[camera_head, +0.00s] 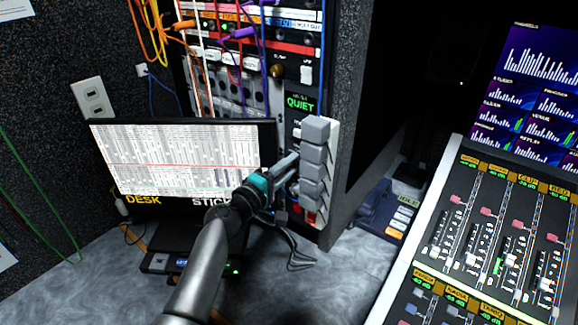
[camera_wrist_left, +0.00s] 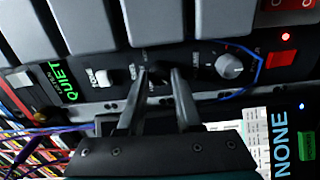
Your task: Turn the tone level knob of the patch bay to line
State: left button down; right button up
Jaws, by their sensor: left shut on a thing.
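My left gripper (camera_head: 288,168) reaches up to the patch bay's front, beside a column of grey blocks (camera_head: 314,160). In the left wrist view its two fingers (camera_wrist_left: 160,78) are close together against the panel (camera_wrist_left: 120,78), shut on a small dark knob, which I take to be the tone level knob. The fingers cover most of that knob, so its pointer cannot be read. A grey round knob (camera_wrist_left: 231,66) sits apart to the right of the fingers. Small white lettering around the fingers is too blurred to read. My right gripper is not in view.
A green QUIET display (camera_head: 300,104) and a white switch (camera_wrist_left: 101,77) are near the fingers. A monitor (camera_head: 185,160) stands left, below patch cables (camera_head: 237,33). A mixing console (camera_head: 480,230) fills the right. A red button (camera_wrist_left: 281,59) is at the panel's end.

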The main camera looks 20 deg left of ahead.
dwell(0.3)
pick_arm(q)
jog(key=c, duration=0.6)
grip_release()
jog(key=v, duration=1.5)
jog(key=shift+s, duration=0.15)
